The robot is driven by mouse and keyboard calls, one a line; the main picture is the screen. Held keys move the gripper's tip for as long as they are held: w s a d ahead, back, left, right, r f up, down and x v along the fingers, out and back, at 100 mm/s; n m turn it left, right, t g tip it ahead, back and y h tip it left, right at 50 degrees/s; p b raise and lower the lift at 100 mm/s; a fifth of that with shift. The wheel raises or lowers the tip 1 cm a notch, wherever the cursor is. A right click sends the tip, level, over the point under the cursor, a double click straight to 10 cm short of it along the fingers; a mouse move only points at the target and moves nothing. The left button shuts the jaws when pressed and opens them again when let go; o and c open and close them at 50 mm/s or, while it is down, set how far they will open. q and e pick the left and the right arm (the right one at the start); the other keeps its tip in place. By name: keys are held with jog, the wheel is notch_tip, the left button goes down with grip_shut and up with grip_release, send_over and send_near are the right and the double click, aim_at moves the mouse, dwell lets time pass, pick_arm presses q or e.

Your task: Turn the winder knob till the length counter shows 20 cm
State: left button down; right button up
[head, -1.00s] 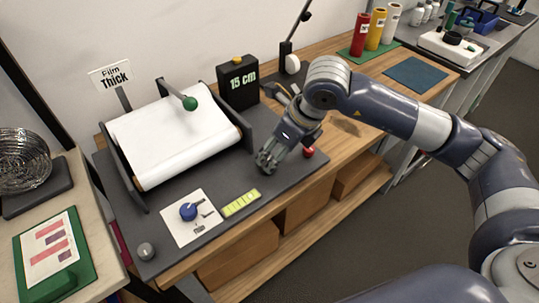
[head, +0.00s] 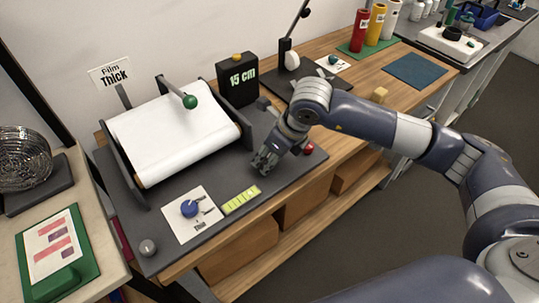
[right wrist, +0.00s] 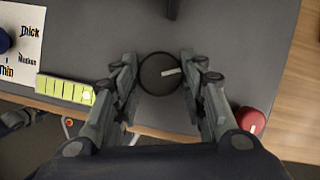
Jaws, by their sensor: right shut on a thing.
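The length counter (head: 237,78) is a black box at the back of the winder's dark base and reads 15 cm. The winder knob (right wrist: 152,76) is a dark round disc with a white mark pointing right in the right wrist view; the hand hides it in the head view. My right gripper (right wrist: 160,76) has a finger on each side of the knob and is shut on it. In the head view this gripper (head: 264,163) reaches down to the base near its right front. My left gripper is not in view.
A red button (head: 308,148) sits close right of the hand. A yellow-green strip (head: 240,200) and a blue dial (head: 189,208) lie left of it. A white film roll (head: 175,135) with a green-balled lever (head: 190,102) stands behind. A grey ball (head: 147,247) is at front left.

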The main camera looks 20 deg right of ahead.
jog(key=shift+f+b, duration=0.2)
jog(key=shift+b, duration=0.3)
jog(key=shift+w+d+n+y+b, duration=0.1)
jog(key=shift+n+y+b, duration=0.2)
jog(key=shift+n+b, duration=0.6)
jog(key=shift+r+n+g+b, duration=0.15)
jog(key=shift+n+g+b, duration=0.15)
jog(key=shift+n+b, duration=0.3)
jog(key=o, duration=1.1)
jog(key=shift+c, duration=0.2)
jog(key=shift+r, duration=0.1)
